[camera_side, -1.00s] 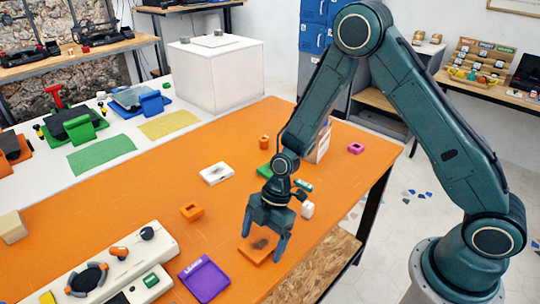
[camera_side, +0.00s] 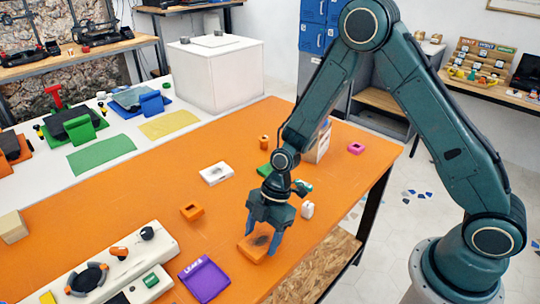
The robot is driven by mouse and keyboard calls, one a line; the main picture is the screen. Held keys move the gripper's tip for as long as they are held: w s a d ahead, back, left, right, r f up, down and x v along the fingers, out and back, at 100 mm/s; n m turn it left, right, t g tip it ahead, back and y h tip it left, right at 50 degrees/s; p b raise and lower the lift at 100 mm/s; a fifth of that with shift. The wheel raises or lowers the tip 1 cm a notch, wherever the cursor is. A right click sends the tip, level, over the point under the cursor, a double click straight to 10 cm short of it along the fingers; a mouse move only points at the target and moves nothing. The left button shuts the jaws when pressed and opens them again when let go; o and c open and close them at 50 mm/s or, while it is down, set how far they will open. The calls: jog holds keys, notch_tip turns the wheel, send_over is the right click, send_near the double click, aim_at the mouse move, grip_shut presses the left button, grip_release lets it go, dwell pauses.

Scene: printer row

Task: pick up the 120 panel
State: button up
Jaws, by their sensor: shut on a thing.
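A flat orange piece (camera_side: 254,248) with a dark patch on top is between the fingers of my gripper (camera_side: 262,243), at the front right of the orange table. It is the likely 120 panel, but no number on it is readable at this size. My gripper points down and is shut on this piece, one finger at each side. The fingers hide part of its edges. I cannot tell whether the piece is clear of the table top.
A purple tray (camera_side: 204,280) lies to the left, near a white console (camera_side: 103,268) with knobs. An orange block (camera_side: 192,211), a white piece (camera_side: 216,173) and a small white object (camera_side: 308,209) stand around. The table's right edge is close to my gripper.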

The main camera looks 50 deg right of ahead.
aim_at(262, 238)
notch_tip(262, 238, up, 19)
dwell(0.6)
dwell(0.5)
